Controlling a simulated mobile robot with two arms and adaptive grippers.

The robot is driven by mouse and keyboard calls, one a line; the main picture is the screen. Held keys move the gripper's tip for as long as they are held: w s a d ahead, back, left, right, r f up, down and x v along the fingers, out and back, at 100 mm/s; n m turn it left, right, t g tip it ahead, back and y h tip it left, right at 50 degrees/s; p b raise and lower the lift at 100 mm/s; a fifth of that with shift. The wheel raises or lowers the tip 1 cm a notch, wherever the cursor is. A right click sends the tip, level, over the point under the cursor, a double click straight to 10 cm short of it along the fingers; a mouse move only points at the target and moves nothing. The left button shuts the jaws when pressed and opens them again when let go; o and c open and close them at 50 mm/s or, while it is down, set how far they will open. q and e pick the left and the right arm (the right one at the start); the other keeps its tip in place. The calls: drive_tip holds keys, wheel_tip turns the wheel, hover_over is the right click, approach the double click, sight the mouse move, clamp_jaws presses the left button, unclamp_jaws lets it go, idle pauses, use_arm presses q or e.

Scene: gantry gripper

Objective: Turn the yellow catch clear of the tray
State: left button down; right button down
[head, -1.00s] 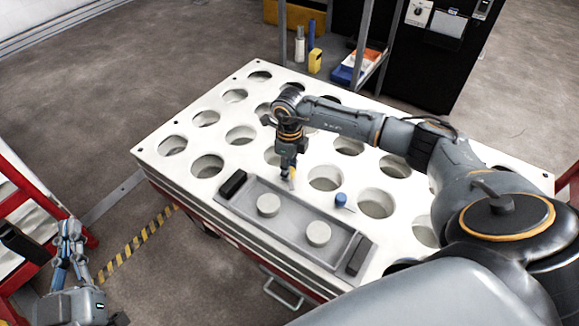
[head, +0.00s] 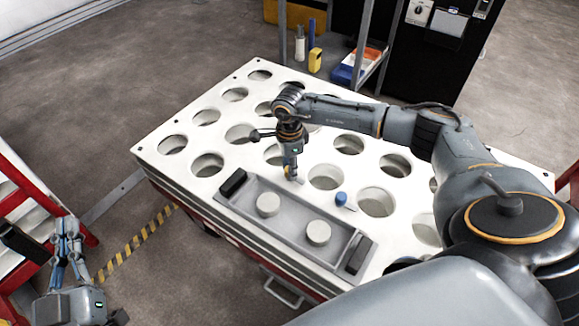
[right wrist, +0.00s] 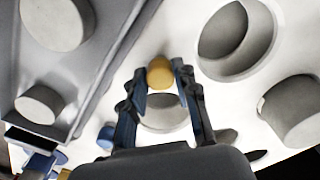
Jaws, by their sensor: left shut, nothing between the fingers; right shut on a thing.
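The grey tray (head: 279,222) lies on the white perforated table top, with two pale round pucks (head: 268,204) in it. The yellow catch (head: 287,171) is at the tray's far long edge, mostly hidden by my right gripper (head: 291,170). In the right wrist view its yellow knob (right wrist: 160,72) sits between the two fingertips, which are shut on it. I cannot tell whether its plate overlaps the tray rim. A blue catch (head: 341,198) stands farther right along the same edge. My left gripper (head: 68,228) is shut and empty, off the table at the lower left.
The white table top (head: 150,150) has several round holes around the tray. Black blocks (head: 233,182) stand at both tray ends. A red frame (head: 22,190) is at the left, and a shelf with small items (head: 352,68) stands behind the table.

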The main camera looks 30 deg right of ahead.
drive_tip(key=shift+n, duration=0.4)
drive_tip(key=c, duration=1)
unclamp_jaws()
wheel_tip(320, 180, up, 12)
